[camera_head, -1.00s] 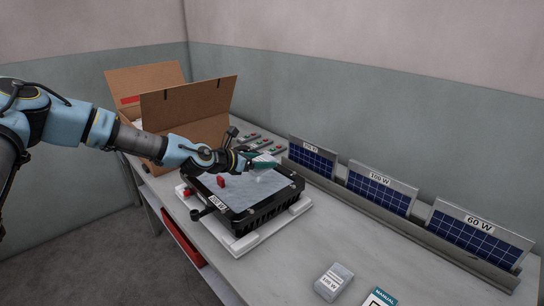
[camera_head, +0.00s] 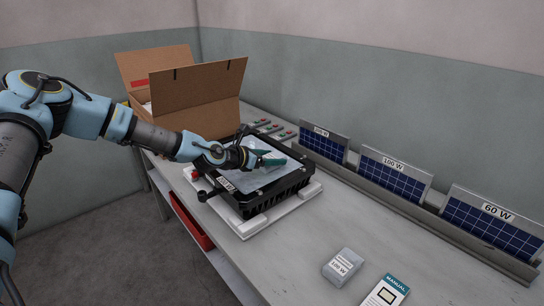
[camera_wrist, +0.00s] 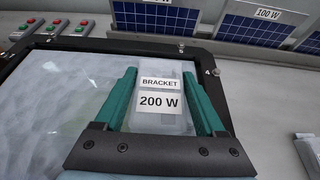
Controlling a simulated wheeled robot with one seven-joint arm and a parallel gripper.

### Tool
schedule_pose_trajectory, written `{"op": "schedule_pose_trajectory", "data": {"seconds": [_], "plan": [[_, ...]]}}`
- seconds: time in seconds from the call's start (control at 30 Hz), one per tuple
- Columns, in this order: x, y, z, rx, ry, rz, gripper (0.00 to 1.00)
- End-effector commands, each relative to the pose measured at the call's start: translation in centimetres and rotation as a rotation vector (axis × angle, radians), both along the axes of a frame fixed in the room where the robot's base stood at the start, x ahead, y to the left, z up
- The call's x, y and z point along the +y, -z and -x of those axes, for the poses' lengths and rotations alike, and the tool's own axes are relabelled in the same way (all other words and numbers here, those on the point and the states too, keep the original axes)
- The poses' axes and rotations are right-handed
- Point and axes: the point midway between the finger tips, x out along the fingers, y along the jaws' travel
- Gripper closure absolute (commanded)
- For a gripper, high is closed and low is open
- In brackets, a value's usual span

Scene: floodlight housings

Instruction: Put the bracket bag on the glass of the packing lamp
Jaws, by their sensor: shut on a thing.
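The packing lamp (camera_head: 275,197) is a black ribbed housing labelled 200 W, lying glass up on a white support. Its pale, cloudy glass (camera_head: 234,181) faces up; the glass also fills the left of the wrist view (camera_wrist: 55,105). My gripper (camera_head: 272,160), with green fingers, is low over the far right part of the glass. In the wrist view it is shut on the clear bracket bag (camera_wrist: 163,122), labelled BRACKET 200 W, with one finger at each side. Whether the bag touches the glass I cannot tell.
An open cardboard box (camera_head: 200,95) stands behind the lamp. Solar panels (camera_head: 393,178) stand in a rail along the right. A 100 W bag (camera_head: 342,267) and a manual (camera_head: 386,291) lie at the front. Several small grey pieces with red and green buttons (camera_head: 275,129) lie beyond the lamp.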

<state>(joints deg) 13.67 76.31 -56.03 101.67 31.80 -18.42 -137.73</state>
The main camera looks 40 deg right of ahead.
Motion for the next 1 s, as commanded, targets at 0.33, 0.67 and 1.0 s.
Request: {"op": "schedule_pose_trajectory", "data": {"seconds": [0.33,0.67,1.0], "plan": [[-0.03,0.48,0.0,-0.001,0.0,0.001,0.93],[-0.02,0.5,0.01,0.0,0.0,0.001,0.0],[0.62,0.36,-0.08,0.001,0.0,0.0,0.0]]}}
